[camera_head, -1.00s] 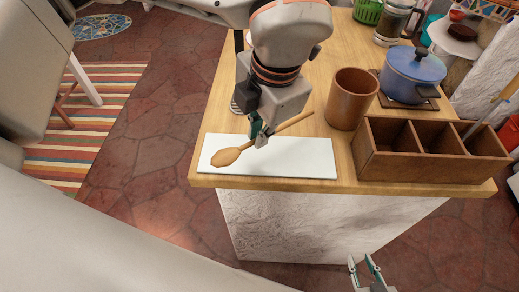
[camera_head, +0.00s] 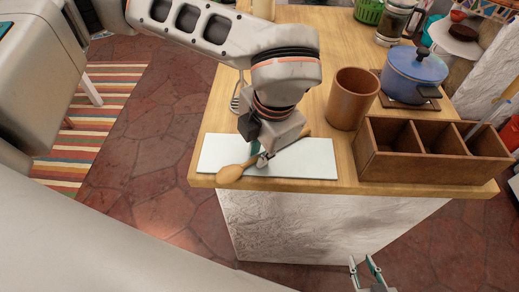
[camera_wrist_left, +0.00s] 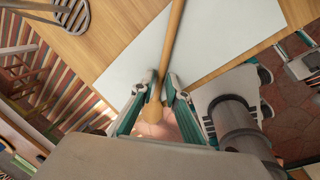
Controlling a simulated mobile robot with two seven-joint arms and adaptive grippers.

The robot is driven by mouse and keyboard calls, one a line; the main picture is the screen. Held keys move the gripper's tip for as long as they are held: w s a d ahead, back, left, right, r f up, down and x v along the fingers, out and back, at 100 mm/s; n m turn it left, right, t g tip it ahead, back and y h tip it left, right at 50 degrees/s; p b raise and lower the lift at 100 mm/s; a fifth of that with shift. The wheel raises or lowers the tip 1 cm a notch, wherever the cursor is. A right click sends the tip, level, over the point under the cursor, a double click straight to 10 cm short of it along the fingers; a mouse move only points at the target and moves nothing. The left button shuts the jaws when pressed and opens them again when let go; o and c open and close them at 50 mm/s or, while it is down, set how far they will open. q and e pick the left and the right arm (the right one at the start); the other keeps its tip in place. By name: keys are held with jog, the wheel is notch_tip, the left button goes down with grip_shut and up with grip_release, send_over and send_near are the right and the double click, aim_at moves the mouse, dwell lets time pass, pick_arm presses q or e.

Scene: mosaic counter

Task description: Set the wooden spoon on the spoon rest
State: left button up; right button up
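The wooden spoon (camera_head: 231,173) lies slanted over the white flat slab (camera_head: 312,165), its bowl by the slab's front edge and its handle running back right behind my gripper. My left gripper (camera_head: 262,160) points down at the spoon; in the left wrist view its fingers (camera_wrist_left: 161,80) are close on either side of the handle (camera_wrist_left: 172,38), and it is shut on it. I cannot tell whether the spoon touches the slab. The slab may be the spoon rest; nothing else is clearly one. My right gripper (camera_head: 363,263) is open and empty, low in front of the counter.
A brown cup (camera_head: 352,98) stands behind the slab's right end. A wooden divided box (camera_head: 420,168) is right of it, with a blue pot (camera_head: 413,73) behind. A metal slotted utensil (camera_wrist_left: 68,14) lies behind the slab. The counter's front edge is close.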

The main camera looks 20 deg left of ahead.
pick_arm(q)
jog(key=shift+r, duration=0.1)
jog(key=shift+r, duration=0.25)
jog(key=v, duration=1.1)
jog(key=shift+r, duration=0.35)
jog(key=shift+s+f, duration=0.1)
jog(key=shift+s, duration=0.05)
